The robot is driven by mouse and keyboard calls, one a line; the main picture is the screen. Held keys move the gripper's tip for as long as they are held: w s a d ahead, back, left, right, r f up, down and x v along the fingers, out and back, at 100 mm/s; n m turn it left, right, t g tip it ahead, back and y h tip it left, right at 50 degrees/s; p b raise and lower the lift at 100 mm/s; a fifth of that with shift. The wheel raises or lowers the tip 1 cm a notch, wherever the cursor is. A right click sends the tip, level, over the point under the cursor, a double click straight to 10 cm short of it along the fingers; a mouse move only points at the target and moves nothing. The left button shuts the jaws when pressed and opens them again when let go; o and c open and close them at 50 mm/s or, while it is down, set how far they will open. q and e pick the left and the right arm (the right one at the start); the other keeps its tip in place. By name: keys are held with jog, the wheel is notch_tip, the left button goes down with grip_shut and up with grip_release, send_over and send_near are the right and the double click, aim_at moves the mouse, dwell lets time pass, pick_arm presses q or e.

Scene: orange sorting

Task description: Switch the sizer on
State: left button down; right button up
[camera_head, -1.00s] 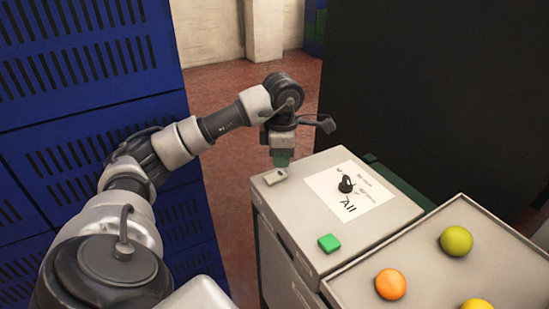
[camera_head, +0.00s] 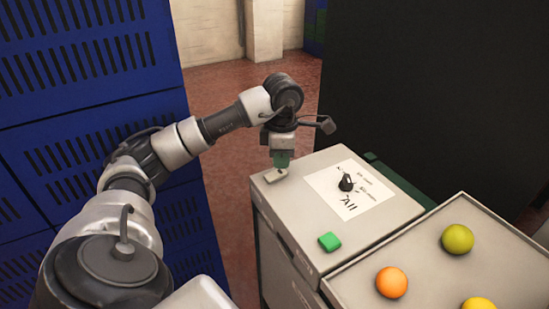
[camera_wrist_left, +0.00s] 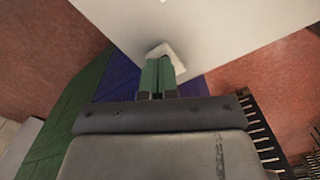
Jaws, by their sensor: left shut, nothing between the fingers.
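The sizer's control box (camera_head: 305,240) is a light grey cabinet with a flat top in the head view. A small pale rocker-like switch (camera_head: 268,177) sits at the top's far left corner, and it also shows in the left wrist view (camera_wrist_left: 168,50). A green button (camera_head: 329,242) is near the front edge. A black knob (camera_head: 346,182) stands on a white label marked "All". My left gripper (camera_head: 281,160) is shut and empty, with its green fingertips at the pale switch, partly covering it; I cannot tell whether they touch. My right gripper is out of view.
A grey tray (camera_head: 408,247) with an orange fruit (camera_head: 391,282) and yellow-green fruits (camera_head: 457,239) adjoins the box at the right. Blue slatted crates (camera_head: 85,60) are stacked at the left. A dark panel (camera_head: 430,90) stands behind.

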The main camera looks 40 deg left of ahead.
aim_at(281, 172)
pick_arm(q)
jog(key=shift+f+b, duration=0.65)
jog(key=shift+f, duration=0.35)
dwell(0.3)
jog(key=shift+r+p, duration=0.75)
jog(key=shift+r, duration=0.1)
jog(key=shift+r+p, duration=2.1)
jog(key=shift+r, duration=0.65)
jog(key=shift+f, duration=0.1)
jog(key=shift+s, duration=0.1)
